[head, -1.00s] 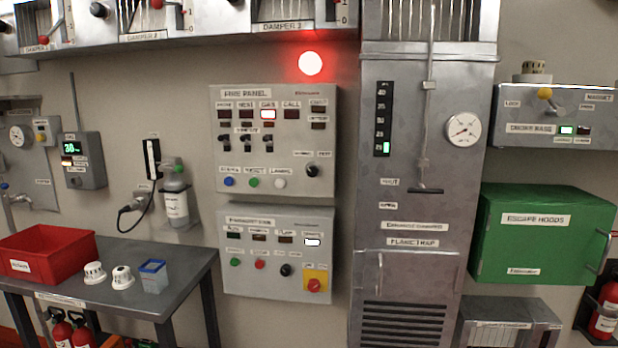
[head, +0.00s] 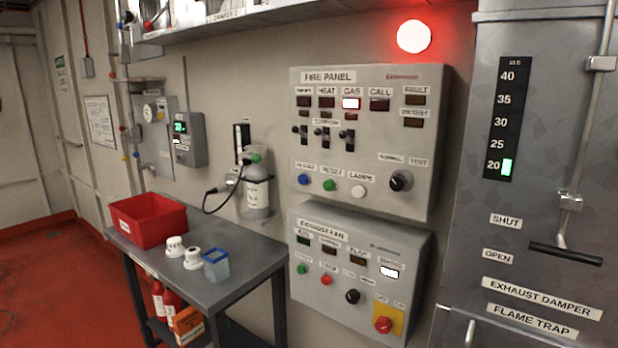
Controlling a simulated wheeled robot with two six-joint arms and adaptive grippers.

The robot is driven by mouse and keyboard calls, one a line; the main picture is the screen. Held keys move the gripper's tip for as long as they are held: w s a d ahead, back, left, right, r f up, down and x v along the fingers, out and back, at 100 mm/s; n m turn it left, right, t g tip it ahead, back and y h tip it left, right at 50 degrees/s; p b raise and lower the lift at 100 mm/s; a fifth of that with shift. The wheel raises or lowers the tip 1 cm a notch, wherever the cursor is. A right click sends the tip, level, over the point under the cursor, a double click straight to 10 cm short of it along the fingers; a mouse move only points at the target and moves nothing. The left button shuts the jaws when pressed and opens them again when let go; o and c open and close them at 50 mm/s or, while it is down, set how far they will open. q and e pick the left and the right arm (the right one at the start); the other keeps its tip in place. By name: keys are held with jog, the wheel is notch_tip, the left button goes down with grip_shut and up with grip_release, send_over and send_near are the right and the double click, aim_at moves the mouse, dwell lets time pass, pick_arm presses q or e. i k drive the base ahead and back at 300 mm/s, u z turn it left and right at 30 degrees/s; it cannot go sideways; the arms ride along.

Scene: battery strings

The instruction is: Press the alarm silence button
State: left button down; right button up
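The fire panel (head: 425,150) is a grey wall box in the middle of the head view. Along its lower part are a blue button (head: 303,180), a green button (head: 328,185) and a white button (head: 358,191). The small label above the blue button is too blurred to read surely; the green one's reads like "RESET" and the white one's "LAMPS". The gas indicator (head: 351,103) on the panel is lit, and a round red alarm light (head: 414,37) glows above. Neither of my grippers is in view.
The exhaust fan box (head: 330,297) hangs just below the panel. A metal table (head: 225,293) stands to the left with a red bin (head: 148,222), white detectors and a blue-rimmed cup (head: 216,266). The tall exhaust damper cabinet (head: 540,190) is at right. Red floor (head: 60,285) is open at left.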

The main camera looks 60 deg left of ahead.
aim_at(303, 179)
jog(key=u, duration=0.6)
jog(key=i, duration=0.9)
jog(key=u, duration=0.7)
